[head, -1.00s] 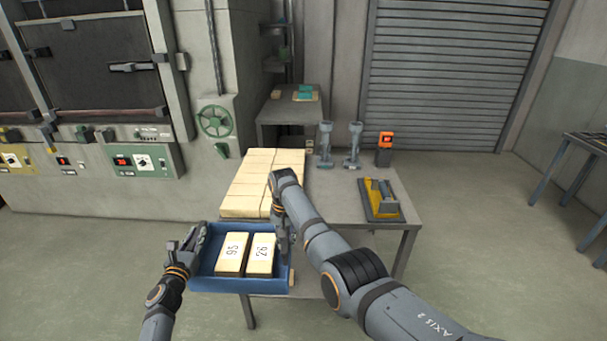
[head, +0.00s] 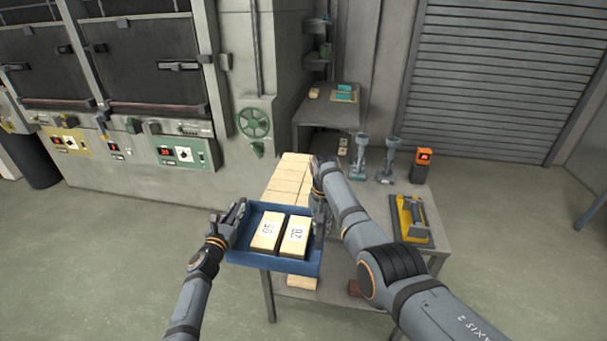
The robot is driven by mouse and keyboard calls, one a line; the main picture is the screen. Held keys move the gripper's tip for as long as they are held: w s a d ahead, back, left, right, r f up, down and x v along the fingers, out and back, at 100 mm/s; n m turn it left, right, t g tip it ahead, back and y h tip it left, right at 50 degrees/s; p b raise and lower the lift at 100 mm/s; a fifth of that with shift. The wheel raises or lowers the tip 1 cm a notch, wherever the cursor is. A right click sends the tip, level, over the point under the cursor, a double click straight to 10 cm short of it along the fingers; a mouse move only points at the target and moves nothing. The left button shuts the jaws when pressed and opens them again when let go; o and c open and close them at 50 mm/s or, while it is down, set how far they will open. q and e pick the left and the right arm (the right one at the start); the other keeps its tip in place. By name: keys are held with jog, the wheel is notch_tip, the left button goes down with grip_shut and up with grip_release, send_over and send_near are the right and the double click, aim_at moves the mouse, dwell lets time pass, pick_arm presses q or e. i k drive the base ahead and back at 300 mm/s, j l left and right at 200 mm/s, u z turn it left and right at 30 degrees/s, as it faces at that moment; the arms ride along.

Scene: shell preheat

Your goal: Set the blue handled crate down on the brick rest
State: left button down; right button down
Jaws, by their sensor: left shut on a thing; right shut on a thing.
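The blue handled crate (head: 273,261) is held up between my two grippers, in front of the table's near left edge. Two pale blocks lie in it, a left block (head: 266,232) and a right block (head: 295,236) marked 26. My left gripper (head: 236,216) is shut on the crate's left side. My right gripper (head: 320,218) is shut on its right side, partly hidden by my own arm. The brick rest (head: 288,179), a flat bed of several pale bricks on the table, lies just behind the crate. The crate hides its near part.
The grey table (head: 371,207) also carries two grey upright fixtures (head: 361,158), an orange-topped device (head: 422,163) and a yellow tool on a tray (head: 411,219). A furnace front with a green handwheel (head: 254,122) stands at the left. A smaller side table (head: 325,112) stands behind.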

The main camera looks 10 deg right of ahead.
aim_at(302, 182)
jog(key=i+l, duration=0.2)
jog(key=i, duration=0.2)
jog(key=i+l, duration=0.2)
jog(key=i, duration=0.25)
jog(key=i+l, duration=0.2)
jog(key=i, duration=0.2)
